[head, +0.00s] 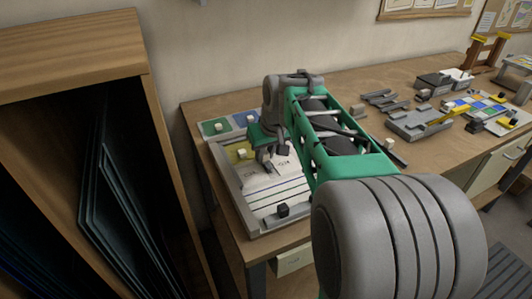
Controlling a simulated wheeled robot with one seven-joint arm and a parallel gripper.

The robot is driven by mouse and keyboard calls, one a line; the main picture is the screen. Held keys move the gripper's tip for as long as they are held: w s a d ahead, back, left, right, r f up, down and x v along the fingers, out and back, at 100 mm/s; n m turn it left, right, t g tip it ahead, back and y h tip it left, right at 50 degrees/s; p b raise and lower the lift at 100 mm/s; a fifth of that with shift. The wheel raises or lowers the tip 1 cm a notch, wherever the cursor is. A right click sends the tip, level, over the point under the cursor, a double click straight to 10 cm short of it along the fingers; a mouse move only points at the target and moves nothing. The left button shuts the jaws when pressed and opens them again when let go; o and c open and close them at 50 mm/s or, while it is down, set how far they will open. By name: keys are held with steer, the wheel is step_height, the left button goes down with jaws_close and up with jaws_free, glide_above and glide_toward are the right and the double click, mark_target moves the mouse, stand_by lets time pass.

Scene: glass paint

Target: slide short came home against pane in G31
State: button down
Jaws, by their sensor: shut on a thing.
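My gripper (273,158) is low over the left part of the grey-framed work board, shut on a small dark piece that I take to be the short came. The fingers hide most of it, and I cannot tell whether it touches a pane. The white pattern sheet (290,168) has printed labels too small to read for sure.
The board's grey frame (232,190) rises around the sheet. A dark block (283,210) sits near its front edge. Grey bars (385,100) and a grey tray (418,124) lie to the right on the workbench (350,82). A wooden rack (70,50) stands close at left.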

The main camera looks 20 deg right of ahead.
steer(key=shift+w+r, duration=0.1)
steer(key=shift+w, duration=0.1)
stand_by(0.3)
steer(key=c, duration=1.2)
jaws_free()
steer(key=shift+r+p, duration=2.7)
steer(key=shift+r, duration=0.75)
